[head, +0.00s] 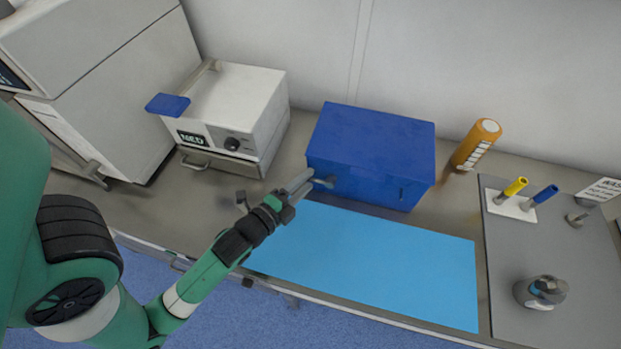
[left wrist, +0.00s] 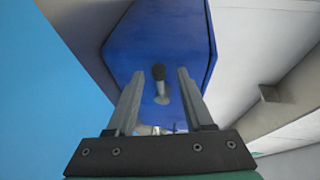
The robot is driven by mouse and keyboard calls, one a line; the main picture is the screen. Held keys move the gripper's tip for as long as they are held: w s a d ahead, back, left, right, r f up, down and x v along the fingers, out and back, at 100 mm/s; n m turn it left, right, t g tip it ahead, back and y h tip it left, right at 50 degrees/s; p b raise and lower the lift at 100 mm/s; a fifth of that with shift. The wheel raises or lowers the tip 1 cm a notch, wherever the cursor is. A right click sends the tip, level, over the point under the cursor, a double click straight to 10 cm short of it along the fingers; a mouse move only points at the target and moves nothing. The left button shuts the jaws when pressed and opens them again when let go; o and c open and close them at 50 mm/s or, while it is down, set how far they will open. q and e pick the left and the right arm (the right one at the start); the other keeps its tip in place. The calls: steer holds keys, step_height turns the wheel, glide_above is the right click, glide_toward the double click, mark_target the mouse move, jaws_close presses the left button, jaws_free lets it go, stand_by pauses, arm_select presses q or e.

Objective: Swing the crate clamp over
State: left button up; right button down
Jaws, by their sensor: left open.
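The blue crate (head: 370,155) stands with its lid shut at the back of the counter, behind a light blue mat. Its clamp, a small grey lever with a dark round end (left wrist: 159,74), sticks out from the crate's face; in the head view the clamp (head: 325,182) shows at the left of the front. My left gripper (head: 300,182) is open at the crate's left front corner. In the left wrist view the clamp lies between the two spread fingers, with gaps on both sides and no visible contact. My right gripper is not in view.
The light blue mat (head: 380,258) is bare. A white MED box (head: 240,105) with a blue flap stands to the left. An orange bottle (head: 476,145) stands right of the crate. A grey board (head: 570,260) at the right holds yellow and blue-handled tools.

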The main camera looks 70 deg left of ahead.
arm_select(q)
steer(key=shift+s, duration=0.1)
steer(key=shift+c, duration=0.8)
jaws_close()
stand_by(0.5)
